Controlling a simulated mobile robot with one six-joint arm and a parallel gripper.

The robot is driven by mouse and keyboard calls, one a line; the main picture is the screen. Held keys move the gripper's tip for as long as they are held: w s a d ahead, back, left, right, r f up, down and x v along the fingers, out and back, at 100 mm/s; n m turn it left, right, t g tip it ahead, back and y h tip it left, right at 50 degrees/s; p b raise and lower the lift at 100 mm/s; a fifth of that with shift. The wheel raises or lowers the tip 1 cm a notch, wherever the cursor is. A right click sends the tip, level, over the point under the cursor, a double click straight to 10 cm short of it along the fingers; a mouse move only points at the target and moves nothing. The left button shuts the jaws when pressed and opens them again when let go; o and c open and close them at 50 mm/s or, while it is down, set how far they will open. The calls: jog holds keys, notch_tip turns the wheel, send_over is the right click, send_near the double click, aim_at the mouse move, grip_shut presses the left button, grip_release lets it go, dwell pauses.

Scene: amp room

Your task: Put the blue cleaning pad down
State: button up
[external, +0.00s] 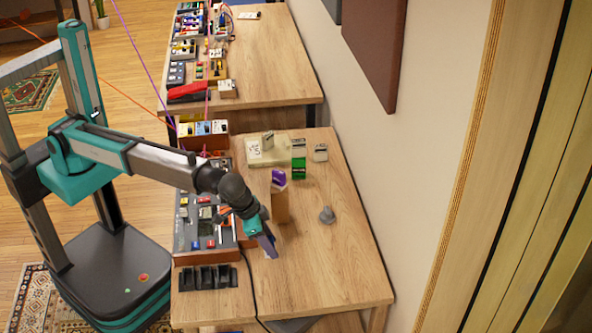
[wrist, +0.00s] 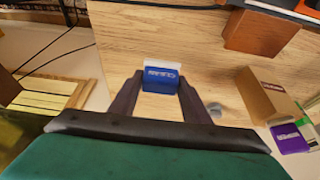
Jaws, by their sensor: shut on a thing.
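The blue cleaning pad (wrist: 161,79) has white lettering and a white upper edge. In the wrist view it sits between the two dark fingertips of my gripper (wrist: 158,92), which is shut on it. In the external view my gripper (external: 266,240) points down over the near part of the wooden table (external: 325,270). The pad is hard to tell apart from the fingers there. I cannot tell whether its lower edge touches the table.
A cardboard box (external: 281,207) with a purple item stands beside my gripper. A pedal board (external: 196,225) and a black slotted rack (external: 208,277) lie left. The table's front right is clear.

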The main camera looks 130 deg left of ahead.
jog(key=w+d, duration=0.5)
jog(key=d, duration=0.2)
jog(key=shift+w, duration=0.25)
jog(key=shift+f, duration=0.1)
jog(key=shift+f+p, duration=0.45)
jog(key=shift+f, duration=2.6)
jog(key=shift+f, duration=1.9)
jog(key=shift+f, duration=0.1)
jog(key=o, duration=1.1)
jog(key=shift+o, duration=0.2)
